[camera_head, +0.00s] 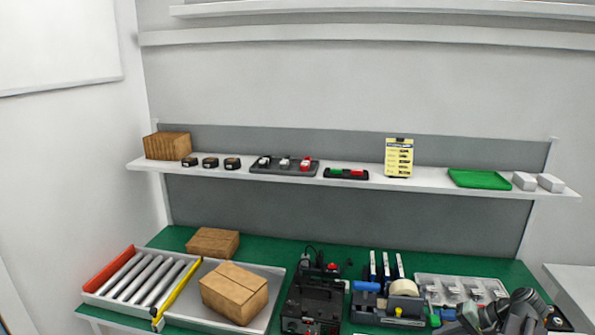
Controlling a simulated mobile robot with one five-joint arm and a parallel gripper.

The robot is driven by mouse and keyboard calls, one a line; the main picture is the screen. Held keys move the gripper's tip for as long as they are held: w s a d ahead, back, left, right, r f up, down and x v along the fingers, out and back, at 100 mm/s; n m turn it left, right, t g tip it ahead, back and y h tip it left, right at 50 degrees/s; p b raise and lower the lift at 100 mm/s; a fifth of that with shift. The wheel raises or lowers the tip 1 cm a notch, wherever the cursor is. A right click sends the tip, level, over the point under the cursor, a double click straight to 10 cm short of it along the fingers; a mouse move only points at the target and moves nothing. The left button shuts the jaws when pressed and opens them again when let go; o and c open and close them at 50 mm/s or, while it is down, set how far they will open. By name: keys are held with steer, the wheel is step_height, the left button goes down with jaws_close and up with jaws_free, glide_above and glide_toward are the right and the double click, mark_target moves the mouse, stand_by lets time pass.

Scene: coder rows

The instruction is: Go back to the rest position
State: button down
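Part of my dark grey arm shows at the bottom right of the head view, in front of the green bench top (365,262) and a clear compartment tray (432,284). My gripper (490,318) seems to be at this end, low in the picture. The arm's dark links overlap it, and its fingers are too small and dark to make out. I cannot tell whether it is open or shut, and I see no object clearly held in it.
Left on the bench are a roller conveyor (112,295) and a tray with a cardboard box (236,293); another box (213,242) stands behind. A black machine (313,305) and a tape dispenser (403,290) stand mid-bench. A white shelf (225,174) with small items runs above.

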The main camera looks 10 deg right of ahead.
steer(key=w+a+n+g, duration=0.1)
steer(key=w+a+n, duration=0.15)
steer(key=a, duration=0.45)
steer(key=w+a+f+n+g+y, duration=0.1)
steer(key=w+a, duration=0.3)
steer(key=a, duration=0.3)
steer(key=w+a+n+g, duration=0.1)
steer(key=w+a, duration=0.3)
steer(key=a, duration=0.3)
steer(key=a+f+n+g+h, duration=0.1)
steer(key=a+f+n+h, duration=0.1)
steer(key=a, duration=0.6)
steer(key=a+f+n+g+h, duration=0.1)
steer(key=a+f+n+h, duration=0.1)
steer(key=a, duration=0.6)
steer(key=shift+s+a+f+g+h, duration=0.4)
steer(key=shift+s+f+h, duration=0.1)
steer(key=shift+h, duration=0.8)
